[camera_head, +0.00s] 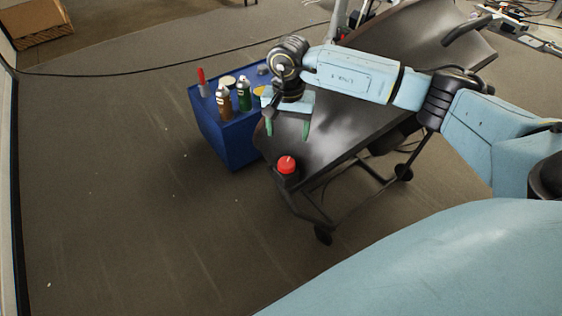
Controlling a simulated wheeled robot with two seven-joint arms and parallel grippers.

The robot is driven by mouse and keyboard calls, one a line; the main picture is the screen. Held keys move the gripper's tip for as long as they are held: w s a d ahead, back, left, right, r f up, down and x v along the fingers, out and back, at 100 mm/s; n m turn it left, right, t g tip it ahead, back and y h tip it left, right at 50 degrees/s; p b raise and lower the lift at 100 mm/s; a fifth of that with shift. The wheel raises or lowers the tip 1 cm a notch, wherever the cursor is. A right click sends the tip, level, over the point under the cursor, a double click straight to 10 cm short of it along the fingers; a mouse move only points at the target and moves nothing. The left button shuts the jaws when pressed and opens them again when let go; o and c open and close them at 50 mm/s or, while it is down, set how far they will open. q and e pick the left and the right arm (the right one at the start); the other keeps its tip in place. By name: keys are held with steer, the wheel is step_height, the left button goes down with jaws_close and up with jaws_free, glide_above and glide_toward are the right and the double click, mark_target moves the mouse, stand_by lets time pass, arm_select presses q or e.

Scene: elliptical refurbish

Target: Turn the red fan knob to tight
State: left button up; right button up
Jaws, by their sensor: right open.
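The red fan knob (286,164) sits on a dark base at the near left end of a dark, elliptical-trainer-like machine (345,125). My right gripper (287,130) hangs above and behind the knob in the picture, its two green fingers spread apart with nothing between them. The fingers point down and appear apart from the knob. My right arm comes in from the right over the machine. My left gripper is not in view.
A black cable (150,74) crosses the floor behind. The floor at the left front is clear.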

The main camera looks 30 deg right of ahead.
mark_target(286, 163)
step_height(286, 163, down, 10)
steer(key=b, duration=0.2)
steer(key=shift+r+b, duration=0.1)
steer(key=shift+b, duration=0.25)
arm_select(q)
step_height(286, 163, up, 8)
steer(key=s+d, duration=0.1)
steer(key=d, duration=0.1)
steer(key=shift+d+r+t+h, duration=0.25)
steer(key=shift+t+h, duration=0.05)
arm_select(e)
steer(key=shift+f, duration=0.8)
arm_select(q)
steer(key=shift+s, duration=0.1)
arm_select(e)
steer(key=c, duration=1)
